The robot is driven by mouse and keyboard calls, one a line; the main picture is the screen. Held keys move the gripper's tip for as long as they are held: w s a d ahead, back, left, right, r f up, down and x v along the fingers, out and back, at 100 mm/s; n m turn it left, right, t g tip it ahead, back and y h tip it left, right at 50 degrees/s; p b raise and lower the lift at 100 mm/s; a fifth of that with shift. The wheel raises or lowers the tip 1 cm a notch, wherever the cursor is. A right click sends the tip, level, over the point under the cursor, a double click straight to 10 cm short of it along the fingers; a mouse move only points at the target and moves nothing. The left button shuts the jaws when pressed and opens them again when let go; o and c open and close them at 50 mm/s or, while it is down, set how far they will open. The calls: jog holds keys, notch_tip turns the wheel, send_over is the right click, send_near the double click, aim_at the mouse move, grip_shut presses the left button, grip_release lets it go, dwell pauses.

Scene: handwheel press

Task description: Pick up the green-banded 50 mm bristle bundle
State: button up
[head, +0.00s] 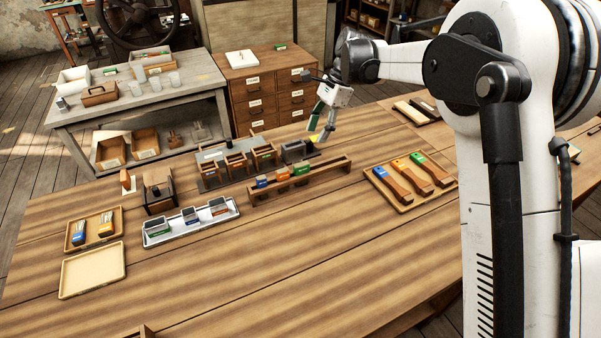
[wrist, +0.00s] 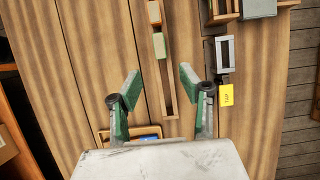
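In the wrist view the rack's empty stretch lies between and beyond the fingertips. In the head view my gripper (head: 320,132) hangs over the table; its exact height cannot be told.
A grey metal block with a slot (wrist: 225,53) and a yellow tag (wrist: 227,96) are close to the right finger. A tray of three handles (head: 408,179) lies right of the rack. A metal tray of holders (head: 160,239) stands left. The table's front is clear.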

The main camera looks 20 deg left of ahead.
aim_at(302, 164)
jog(key=x, duration=0.7)
jog(key=shift+f, duration=0.1)
jog(key=shift+p+x, duration=0.7)
jog(key=shift+x, duration=1.9)
jog(key=shift+s+a, duration=0.1)
jog(key=shift+s, duration=0.05)
grip_shut()
